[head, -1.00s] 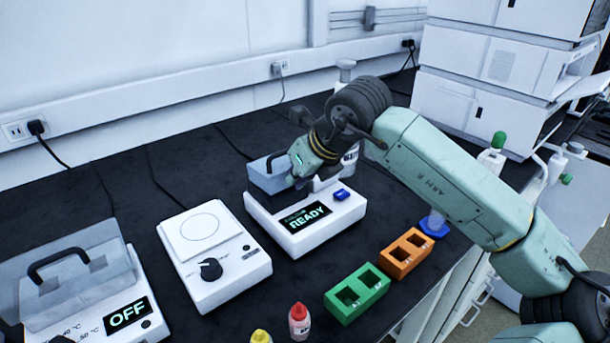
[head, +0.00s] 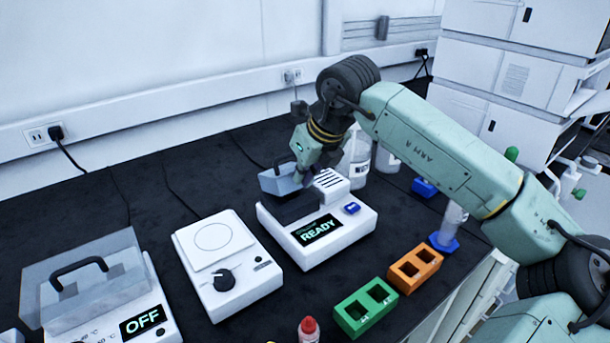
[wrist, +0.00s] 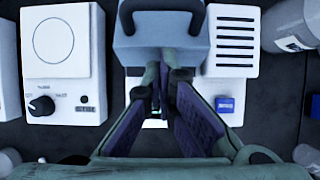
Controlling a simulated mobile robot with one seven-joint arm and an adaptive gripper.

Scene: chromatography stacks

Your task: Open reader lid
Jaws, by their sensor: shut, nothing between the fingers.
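The reader (head: 325,240) is a white box with a lit READY display and a blue button. Its grey-blue lid (head: 280,184) has a dark handle and appears tilted up above the dark well (head: 297,208) at the reader's left. My gripper (head: 302,180) is shut and empty, just right of the lid in the head view. In the wrist view the closed fingers (wrist: 167,75) point at the lid (wrist: 160,40), whose handle (wrist: 160,8) is beyond them. Whether the fingertips touch the lid I cannot tell.
A white knob device (head: 225,265) stands left of the reader, and a clear-lidded device reading OFF (head: 95,290) is farther left. Green (head: 365,307) and orange (head: 414,269) racks are in front at right. White bottles (head: 358,165) stand behind the reader.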

